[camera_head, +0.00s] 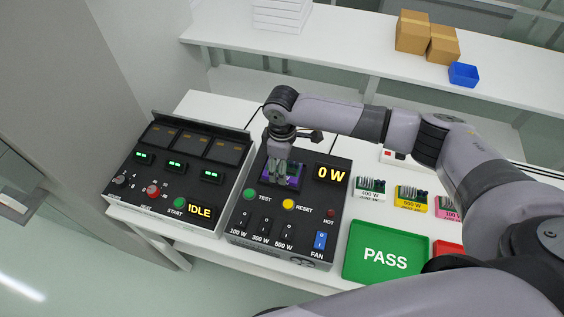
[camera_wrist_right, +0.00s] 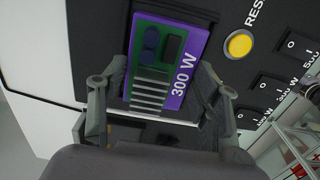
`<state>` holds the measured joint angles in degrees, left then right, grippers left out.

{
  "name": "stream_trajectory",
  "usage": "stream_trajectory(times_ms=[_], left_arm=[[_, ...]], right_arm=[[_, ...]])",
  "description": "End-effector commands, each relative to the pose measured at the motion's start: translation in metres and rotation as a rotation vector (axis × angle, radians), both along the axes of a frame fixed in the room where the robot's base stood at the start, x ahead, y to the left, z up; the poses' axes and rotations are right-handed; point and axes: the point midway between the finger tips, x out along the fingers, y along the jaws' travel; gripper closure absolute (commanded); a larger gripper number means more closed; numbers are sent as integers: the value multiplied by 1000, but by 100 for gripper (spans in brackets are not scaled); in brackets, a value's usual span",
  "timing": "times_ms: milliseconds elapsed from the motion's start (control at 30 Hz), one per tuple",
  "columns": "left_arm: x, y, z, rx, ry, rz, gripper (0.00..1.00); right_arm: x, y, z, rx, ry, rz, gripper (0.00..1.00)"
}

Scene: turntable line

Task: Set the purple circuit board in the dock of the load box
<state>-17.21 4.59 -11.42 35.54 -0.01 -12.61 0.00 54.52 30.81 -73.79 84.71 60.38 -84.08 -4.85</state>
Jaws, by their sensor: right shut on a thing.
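The purple circuit board (camera_head: 292,183), marked 300 W, is between the fingers of my right gripper (camera_head: 284,168). In the right wrist view the board (camera_wrist_right: 196,68) shows its green face with a row of pale fins, and the right gripper (camera_wrist_right: 162,95) is shut on it. The board is over the upper left panel of the load box (camera_head: 255,213), where the dock is mostly hidden by the gripper. I cannot tell whether the board is seated. The load box display (camera_head: 331,174) reads 0 W. My left gripper is not in view.
A black console (camera_head: 180,172) reading IDLE stands left of the load box. A green PASS tray (camera_head: 386,251) and part of a red tray (camera_head: 448,248) lie right. White (camera_head: 371,189), yellow (camera_head: 411,199) and pink (camera_head: 449,207) boards stand behind them. My right arm spans above.

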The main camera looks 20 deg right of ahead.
Motion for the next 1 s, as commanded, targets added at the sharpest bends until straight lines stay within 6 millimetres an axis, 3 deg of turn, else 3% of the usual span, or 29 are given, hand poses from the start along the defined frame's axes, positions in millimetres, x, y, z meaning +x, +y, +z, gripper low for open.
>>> stream_trajectory(times_ms=[1000], left_arm=[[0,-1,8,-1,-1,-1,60]], right_arm=[[0,0,-3,0,0,1,77]])
